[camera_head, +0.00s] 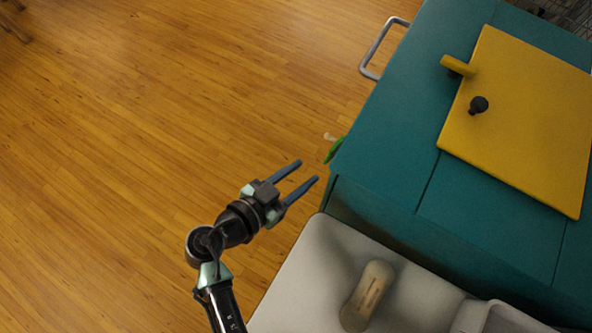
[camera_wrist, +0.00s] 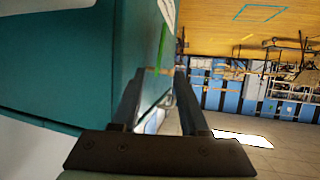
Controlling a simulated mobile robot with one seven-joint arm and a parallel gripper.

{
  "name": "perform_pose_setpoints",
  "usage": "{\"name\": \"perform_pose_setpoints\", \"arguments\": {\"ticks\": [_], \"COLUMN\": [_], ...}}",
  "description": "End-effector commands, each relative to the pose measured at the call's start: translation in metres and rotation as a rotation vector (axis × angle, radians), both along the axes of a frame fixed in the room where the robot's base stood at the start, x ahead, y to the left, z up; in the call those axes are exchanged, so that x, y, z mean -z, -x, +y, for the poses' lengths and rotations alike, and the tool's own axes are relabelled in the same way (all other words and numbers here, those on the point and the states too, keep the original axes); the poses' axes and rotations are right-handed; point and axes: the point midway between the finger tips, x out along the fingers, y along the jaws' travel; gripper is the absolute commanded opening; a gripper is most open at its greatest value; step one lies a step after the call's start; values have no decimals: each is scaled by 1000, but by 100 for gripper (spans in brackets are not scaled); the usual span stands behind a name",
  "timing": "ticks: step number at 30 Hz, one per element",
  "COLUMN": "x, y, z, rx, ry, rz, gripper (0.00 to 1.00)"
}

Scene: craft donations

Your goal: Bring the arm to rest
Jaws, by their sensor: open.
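My gripper (camera_head: 308,171) is open in the head view. Its two dark fingers point up and to the right, and nothing shows between them. It appears near the left corner of a teal cabinet (camera_head: 390,150). In the wrist view my open gripper (camera_wrist: 160,78) has both fingers extended, with the teal cabinet (camera_wrist: 50,70) close on the left. My arm reaches up from the bottom edge of the head view.
A small green item (camera_head: 334,150) shows at the cabinet's edge. A white bin (camera_head: 310,275) holds a beige object (camera_head: 367,296). Wooden floor (camera_head: 150,120) is clear at left.

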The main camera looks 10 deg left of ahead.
Motion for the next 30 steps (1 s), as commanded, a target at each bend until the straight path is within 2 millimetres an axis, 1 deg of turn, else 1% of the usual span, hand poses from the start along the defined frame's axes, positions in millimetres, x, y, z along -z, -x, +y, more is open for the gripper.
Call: {"name": "perform_pose_setpoints", "arguments": {"ticks": [3,11,14,16,17,18,20,21,23,24,26,27,29,30], "x": [-3,-4,-18,-41,-54,-75,-112,-139,-181,-210,-254,-284,-329,-359], "y": [6,6,-7,-27,-38,-54,-79,-95,-116,-127,-141,-148,-155,-158], "z": [4,5,8,11,13,15,18,19,20,19,17,15,10,7], "rx": [-1,-3,-9,-25,-36,-57,-95,-125,-173,-204,-251,-280,-322,-349], "ry": [0,-1,-21,-53,-69,-91,-124,-141,-160,-166,-167,-163,-150,-135], "rz": [0,-1,-8,-19,-28,-42,-74,-102,-151,-189,-252,-297,-369,-418], "gripper": [44,44,44,44,44,44,44,44,44,44,44,44,44,44]}}
